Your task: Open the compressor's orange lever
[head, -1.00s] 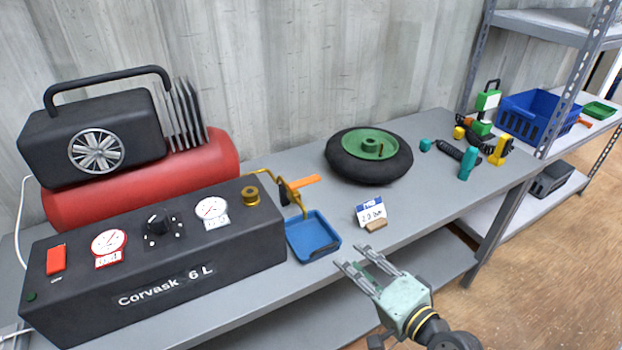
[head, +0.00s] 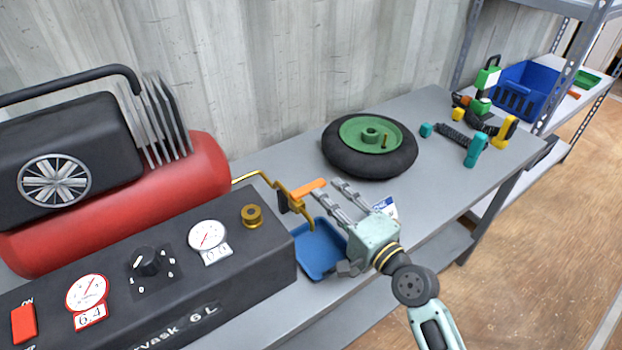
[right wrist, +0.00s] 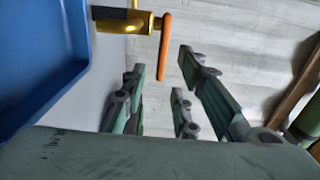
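The compressor (head: 215,268) is a black box with a red tank, standing on the grey bench at left. Its brass pipe and valve (head: 262,174) stick out to the right. The orange lever (head: 309,188) sits on the valve and points right, away from the compressor. My right gripper (head: 324,188) is open and empty, its fingertips close to the lever's free end. In the right wrist view the lever (right wrist: 163,48) lies ahead, between the fingertips (right wrist: 162,66) sideways; contact cannot be told. My left gripper is out of view.
A blue tray (head: 320,250) lies below the valve, beside my right gripper. A wheel with a green hub (head: 340,158) lies behind. A price card (head: 389,206) is partly hidden by my gripper. Tools and a blue crate (head: 545,85) are at far right.

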